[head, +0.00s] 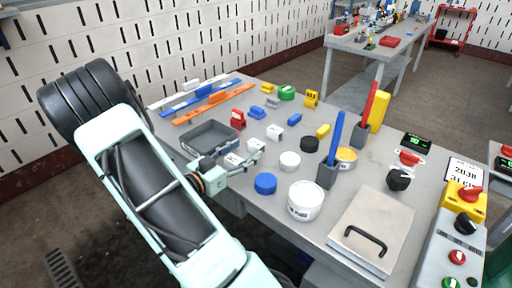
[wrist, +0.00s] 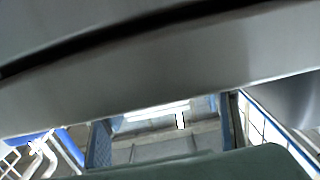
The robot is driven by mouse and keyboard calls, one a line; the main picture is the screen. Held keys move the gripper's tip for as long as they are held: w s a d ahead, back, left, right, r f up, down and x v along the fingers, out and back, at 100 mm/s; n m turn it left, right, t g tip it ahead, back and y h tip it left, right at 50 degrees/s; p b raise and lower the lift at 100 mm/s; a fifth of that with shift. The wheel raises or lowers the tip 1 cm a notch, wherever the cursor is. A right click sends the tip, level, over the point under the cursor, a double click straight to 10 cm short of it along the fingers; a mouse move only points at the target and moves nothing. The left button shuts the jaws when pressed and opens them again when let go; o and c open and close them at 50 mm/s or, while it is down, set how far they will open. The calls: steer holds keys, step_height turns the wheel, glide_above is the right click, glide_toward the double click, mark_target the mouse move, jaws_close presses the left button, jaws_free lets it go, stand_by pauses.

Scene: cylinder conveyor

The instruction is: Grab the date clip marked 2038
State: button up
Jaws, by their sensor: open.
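Several small clips stand on the grey table (head: 328,208) in the head view. A yellow clip (head: 311,98) with dark marks is toward the back, a red clip (head: 238,119) is left of the middle, and a white clip (head: 274,131) is near the middle. The marks on the clips are too small to read, so I cannot tell which one says 2038. My gripper (head: 243,160) is open over the table's near left side, beside the grey tray. Small white pieces show around its fingers, and I cannot tell whether they touch it. The wrist view shows no clip.
A grey tray (head: 209,139) lies just behind my gripper. A blue disc (head: 265,184) and a white tub (head: 305,200) stand to its right. Blue and red upright bars, a lidded metal box (head: 371,232) and a card (head: 464,172) reading 2038 are farther right.

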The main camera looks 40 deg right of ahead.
mark_target(252, 146)
steer(key=d, duration=0.4)
steer(key=shift+w+d+f, duration=0.15)
steer(key=shift+f, duration=0.05)
steer(key=shift+c, duration=0.7)
steer(key=c, duration=0.9)
steer(key=shift+o, duration=0.2)
steer(key=shift+r, duration=0.1)
